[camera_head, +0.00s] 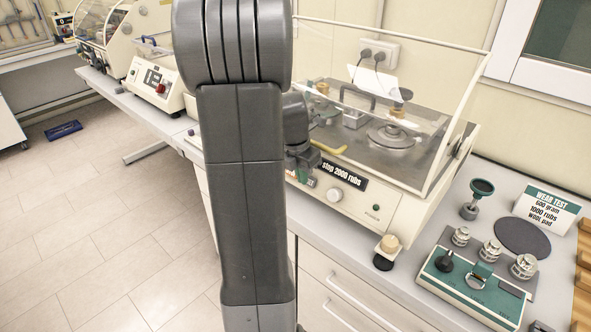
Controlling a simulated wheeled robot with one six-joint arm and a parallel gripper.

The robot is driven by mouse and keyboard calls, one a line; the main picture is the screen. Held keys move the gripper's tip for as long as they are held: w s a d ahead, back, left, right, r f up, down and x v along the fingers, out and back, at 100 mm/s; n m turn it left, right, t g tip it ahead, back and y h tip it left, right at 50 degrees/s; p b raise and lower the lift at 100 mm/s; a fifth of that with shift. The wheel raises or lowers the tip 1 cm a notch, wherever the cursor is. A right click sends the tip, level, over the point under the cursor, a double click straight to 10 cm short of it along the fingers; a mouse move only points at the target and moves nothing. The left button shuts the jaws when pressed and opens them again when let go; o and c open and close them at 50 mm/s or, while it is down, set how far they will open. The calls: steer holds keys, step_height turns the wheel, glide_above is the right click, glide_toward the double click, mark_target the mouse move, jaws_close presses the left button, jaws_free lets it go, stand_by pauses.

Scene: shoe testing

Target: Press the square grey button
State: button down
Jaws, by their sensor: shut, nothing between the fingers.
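The rubbing test machine (357,210) stands on the bench at centre right, under a raised clear cover. I cannot make out a square grey button; the left part of the panel is behind my arm and gripper. My gripper (304,166) is close to the panel's left part, just left of the label. It is shut and empty. I cannot tell whether it touches the panel.
A yellow handle (328,147) lies just right of my gripper. Another machine (154,82) stands at left. The floor at left is mostly clear.

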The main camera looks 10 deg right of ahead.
steer(key=shift+w+d+f, duration=0.15)
steer(key=shift+w+d, duration=0.1)
steer(key=shift+d, duration=0.05)
steer(key=shift+w+d+f, duration=0.3)
steer(key=shift+d, duration=0.15)
steer(key=shift+a+r, duration=0.1)
stand_by(0.3)
